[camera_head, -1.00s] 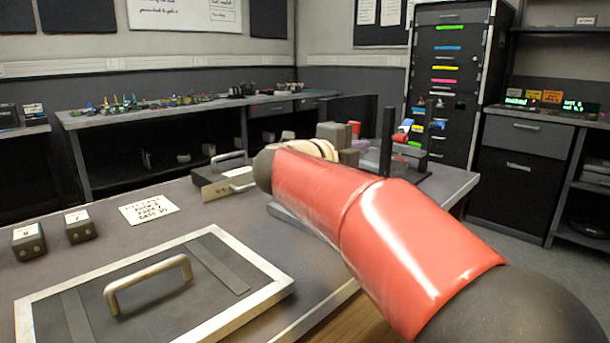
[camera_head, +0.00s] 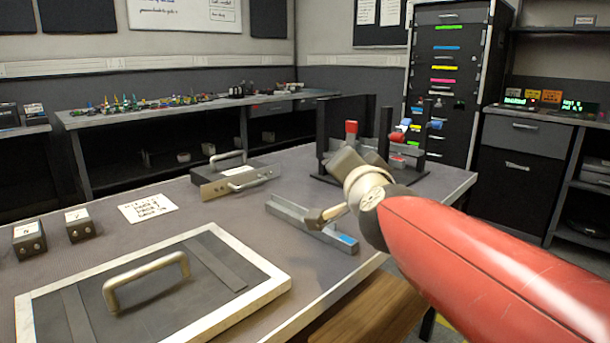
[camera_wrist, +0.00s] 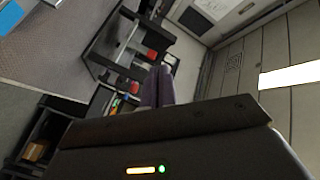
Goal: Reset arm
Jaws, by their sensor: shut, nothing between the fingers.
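My gripper (camera_wrist: 156,88) shows in the wrist view as two pale purple-grey fingers side by side, shut and empty. Beyond them is a dark frame with red blocks (camera_wrist: 133,86). In the head view my red arm reaches in from the lower right, and its grey wrist end is over the right part of the table (camera_head: 150,222). The fingers cannot be made out clearly there. A grey metal channel with a blue end (camera_head: 290,218) lies on the table, partly behind my wrist.
A black upright frame (camera_head: 321,130) with red and blue parts stands at the table's far right. A handled box (camera_head: 262,181), a label card (camera_head: 148,207), two small dark blocks (camera_head: 80,226) and a framed panel with a handle (camera_head: 215,315) occupy the table. A rack (camera_head: 450,85) stands behind.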

